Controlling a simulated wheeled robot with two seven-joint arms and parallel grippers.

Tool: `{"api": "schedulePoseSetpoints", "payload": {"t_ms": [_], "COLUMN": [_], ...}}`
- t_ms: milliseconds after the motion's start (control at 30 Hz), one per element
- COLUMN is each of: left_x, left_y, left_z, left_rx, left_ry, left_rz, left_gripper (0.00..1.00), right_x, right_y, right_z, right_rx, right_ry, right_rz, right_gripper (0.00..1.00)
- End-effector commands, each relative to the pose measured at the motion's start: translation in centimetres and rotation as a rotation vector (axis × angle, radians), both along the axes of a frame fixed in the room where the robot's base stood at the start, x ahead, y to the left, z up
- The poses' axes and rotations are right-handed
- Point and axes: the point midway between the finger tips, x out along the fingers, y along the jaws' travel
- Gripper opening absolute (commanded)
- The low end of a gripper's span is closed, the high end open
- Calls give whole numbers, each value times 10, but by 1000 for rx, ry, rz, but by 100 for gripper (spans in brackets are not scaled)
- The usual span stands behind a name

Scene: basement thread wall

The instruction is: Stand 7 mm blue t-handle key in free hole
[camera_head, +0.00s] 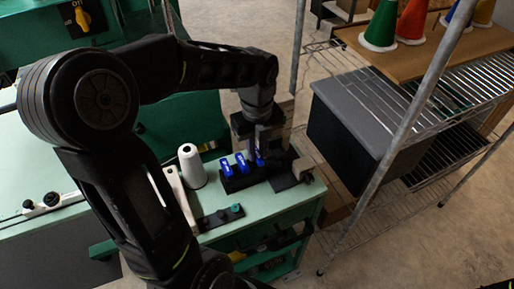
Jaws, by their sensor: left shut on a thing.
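A black holder block (243,182) stands near the right end of the green bench top. Two blue t-handle keys show at its left and middle, one at the left (226,167) and one in the middle (242,163). My left gripper (259,150) points down over the right part of the block, shut on a third blue t-handle key (260,159). The gripper hides most of this key, and I cannot tell whether its tip is in a hole. The free hole and size marks cannot be made out. My right gripper is not in view.
A white thread cone (192,166) stands left of the block. A black strip with a green knob (220,217) lies at the bench's front. Right of the bench is a wire shelf (440,165) with a slanted metal post, a dark grey-lidded box (368,125) and coloured cones (381,28).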

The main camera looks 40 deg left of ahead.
Motion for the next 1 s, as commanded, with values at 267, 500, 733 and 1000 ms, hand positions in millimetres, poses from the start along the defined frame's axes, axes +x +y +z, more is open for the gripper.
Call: {"api": "schedulePoseSetpoints", "payload": {"t_ms": [267,500,733,1000], "left_x": [0,0,0,0], "left_y": [0,0,0,0], "left_z": [-6,-5,-5,0], "left_rx": [0,0,0,0], "left_ry": [0,0,0,-1], "left_rz": [0,0,0,0], "left_gripper": [0,31,43,43], "right_x": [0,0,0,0], "right_y": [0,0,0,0], "right_z": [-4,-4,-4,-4], "right_rx": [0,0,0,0], "right_ry": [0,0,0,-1], "right_rz": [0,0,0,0], "right_gripper": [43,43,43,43]}}
